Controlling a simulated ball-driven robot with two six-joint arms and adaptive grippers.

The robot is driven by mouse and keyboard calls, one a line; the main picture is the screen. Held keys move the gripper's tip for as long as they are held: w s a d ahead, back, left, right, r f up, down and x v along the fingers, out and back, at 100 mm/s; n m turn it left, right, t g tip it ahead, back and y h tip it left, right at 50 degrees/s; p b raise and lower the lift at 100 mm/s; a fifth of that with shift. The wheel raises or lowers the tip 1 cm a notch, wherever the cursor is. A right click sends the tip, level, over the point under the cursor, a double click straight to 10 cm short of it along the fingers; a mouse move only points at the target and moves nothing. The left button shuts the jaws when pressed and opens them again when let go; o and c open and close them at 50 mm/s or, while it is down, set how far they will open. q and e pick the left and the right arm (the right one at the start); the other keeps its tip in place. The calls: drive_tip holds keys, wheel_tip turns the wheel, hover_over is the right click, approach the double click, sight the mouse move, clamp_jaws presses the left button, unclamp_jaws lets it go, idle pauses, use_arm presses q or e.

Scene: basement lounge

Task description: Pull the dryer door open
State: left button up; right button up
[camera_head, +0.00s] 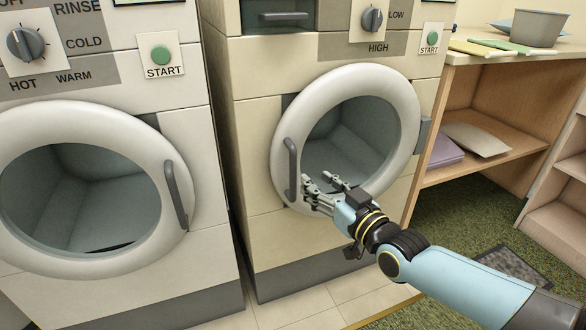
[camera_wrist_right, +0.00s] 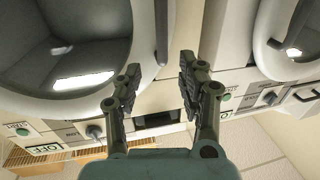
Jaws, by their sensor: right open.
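The dryer (camera_head: 335,85) is the cream machine in the middle of the head view, with LOW and HIGH marks. Its round door (camera_head: 402,105) has a pale rim and dark glass and looks shut. The dark upright door handle (camera_head: 291,168) is on the rim's left side. My right gripper (camera_head: 317,178) is open and empty, by the handle's lower end. My left gripper is not in view.
A washer (camera_head: 190,125) with its own round door and handle (camera_head: 176,195) stands close on the left. A wooden shelf unit (camera_head: 485,72) on the right holds a grey bin (camera_head: 538,28) and folded cloths. A floor mat (camera_head: 512,265) lies at the lower right.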

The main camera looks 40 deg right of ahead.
sight(295, 165)
drive_tip(key=w+b, duration=0.1)
drive_tip(key=w, duration=0.2)
drive_tip(key=w+b, duration=0.1)
drive_tip(key=w, duration=0.2)
drive_tip(key=w+b, duration=0.1)
drive_tip(key=w, duration=0.2)
drive_tip(key=shift+w+f, duration=0.15)
drive_tip(key=shift+f, duration=0.1)
drive_tip(key=shift+w+r, duration=0.15)
drive_tip(key=shift+w, duration=0.2)
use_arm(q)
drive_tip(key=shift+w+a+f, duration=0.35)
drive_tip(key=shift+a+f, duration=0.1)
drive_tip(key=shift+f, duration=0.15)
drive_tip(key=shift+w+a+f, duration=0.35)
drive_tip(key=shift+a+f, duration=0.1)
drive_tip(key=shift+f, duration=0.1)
use_arm(e)
drive_tip(key=shift+c, duration=0.4)
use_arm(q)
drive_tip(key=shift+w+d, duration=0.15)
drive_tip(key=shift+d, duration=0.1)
use_arm(e)
clamp_jaws()
